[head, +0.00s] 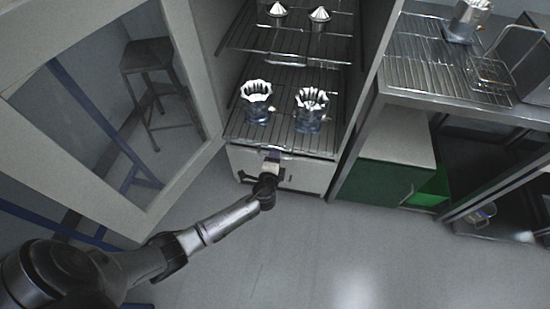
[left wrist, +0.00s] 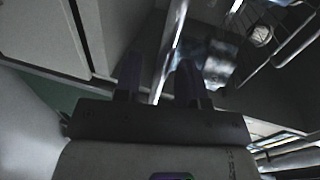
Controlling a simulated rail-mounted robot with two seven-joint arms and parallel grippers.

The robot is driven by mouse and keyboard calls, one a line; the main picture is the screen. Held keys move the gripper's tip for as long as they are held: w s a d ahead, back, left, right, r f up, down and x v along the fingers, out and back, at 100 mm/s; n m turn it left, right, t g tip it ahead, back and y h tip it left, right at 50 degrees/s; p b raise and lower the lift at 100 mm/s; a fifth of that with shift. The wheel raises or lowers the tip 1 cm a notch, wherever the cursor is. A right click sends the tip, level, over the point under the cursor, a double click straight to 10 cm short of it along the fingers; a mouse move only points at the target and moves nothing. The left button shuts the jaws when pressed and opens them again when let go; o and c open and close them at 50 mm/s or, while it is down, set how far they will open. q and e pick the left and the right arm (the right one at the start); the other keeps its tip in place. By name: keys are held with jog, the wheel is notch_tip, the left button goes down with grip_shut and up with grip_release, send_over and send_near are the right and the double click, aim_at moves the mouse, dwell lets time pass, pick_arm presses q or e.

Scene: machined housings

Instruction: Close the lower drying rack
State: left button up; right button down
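The lower drying rack (head: 283,137) is a wire shelf in the open cabinet. Two machined housings stand upright on it, a left one (head: 257,102) and a right one (head: 310,110). My left gripper (head: 272,157) is at the rack's front edge, near its middle. In the left wrist view, the two fingers of my left gripper (left wrist: 158,82) are apart, with a thin bright bar (left wrist: 173,42) running between them. A gap shows beside the bar; I cannot tell whether a finger touches it. My right gripper is not in view.
An upper rack (head: 290,42) holds two pointed parts. The cabinet's door (head: 180,190) with a window stands open at the left. A bench with a wire rack (head: 425,60) is at the right, above a green box (head: 385,181). The floor in front is clear.

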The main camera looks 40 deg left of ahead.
pick_arm(q)
jog(key=shift+w+a, duration=0.25)
jog(key=shift+w, duration=0.15)
jog(key=shift+c, duration=0.3)
grip_shut()
